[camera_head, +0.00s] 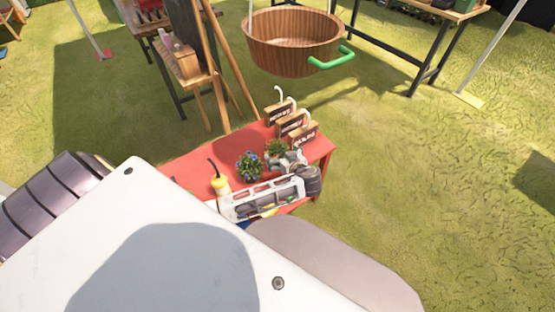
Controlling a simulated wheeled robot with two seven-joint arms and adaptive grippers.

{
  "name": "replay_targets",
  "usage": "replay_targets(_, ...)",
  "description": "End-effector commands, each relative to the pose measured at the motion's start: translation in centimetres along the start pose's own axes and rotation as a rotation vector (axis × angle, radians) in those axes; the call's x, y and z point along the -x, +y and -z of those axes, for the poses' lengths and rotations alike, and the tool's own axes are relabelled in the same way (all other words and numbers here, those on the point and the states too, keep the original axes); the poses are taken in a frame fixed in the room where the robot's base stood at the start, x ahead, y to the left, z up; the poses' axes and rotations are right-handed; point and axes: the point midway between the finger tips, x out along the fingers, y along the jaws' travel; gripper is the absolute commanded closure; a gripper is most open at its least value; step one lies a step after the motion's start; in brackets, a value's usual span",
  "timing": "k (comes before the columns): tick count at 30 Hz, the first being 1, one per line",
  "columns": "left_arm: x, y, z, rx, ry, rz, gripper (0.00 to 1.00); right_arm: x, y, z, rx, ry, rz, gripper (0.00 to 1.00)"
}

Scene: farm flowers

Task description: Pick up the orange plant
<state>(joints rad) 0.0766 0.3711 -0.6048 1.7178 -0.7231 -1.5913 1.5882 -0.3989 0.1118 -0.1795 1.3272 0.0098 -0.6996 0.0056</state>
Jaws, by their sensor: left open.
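A red table (190,168) stands just beyond my body. A small plant with blue flowers (249,166) is on it. A second leafy green plant (276,148) is close to its right; no orange flowers can be made out on it. My left gripper (278,160) is open at this second plant's near side, with its grey and dark wrist behind it to the right. The gripper partly hides the plant's lower part, so I cannot tell whether the fingers touch it. My right gripper is not in view.
A wooden tub (290,45) with a green handle is beyond. Grass to the right is clear.

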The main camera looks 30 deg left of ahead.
Motion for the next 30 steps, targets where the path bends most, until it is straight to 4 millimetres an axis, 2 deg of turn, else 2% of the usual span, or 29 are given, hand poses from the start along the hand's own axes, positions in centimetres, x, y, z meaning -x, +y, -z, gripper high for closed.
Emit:
replay_targets(14, -0.6, 0.0, 0.0, -0.001, 0.001, 0.001, 0.05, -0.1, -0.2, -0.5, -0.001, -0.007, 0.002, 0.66)
replay_targets(25, -4.3, 0.0, -0.2, 0.000, 0.001, 0.002, 0.05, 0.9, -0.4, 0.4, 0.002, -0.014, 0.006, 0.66)
replay_targets(30, -5.3, 0.0, -0.2, -0.001, 0.000, 0.000, 0.05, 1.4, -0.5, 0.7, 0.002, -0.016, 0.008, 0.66)
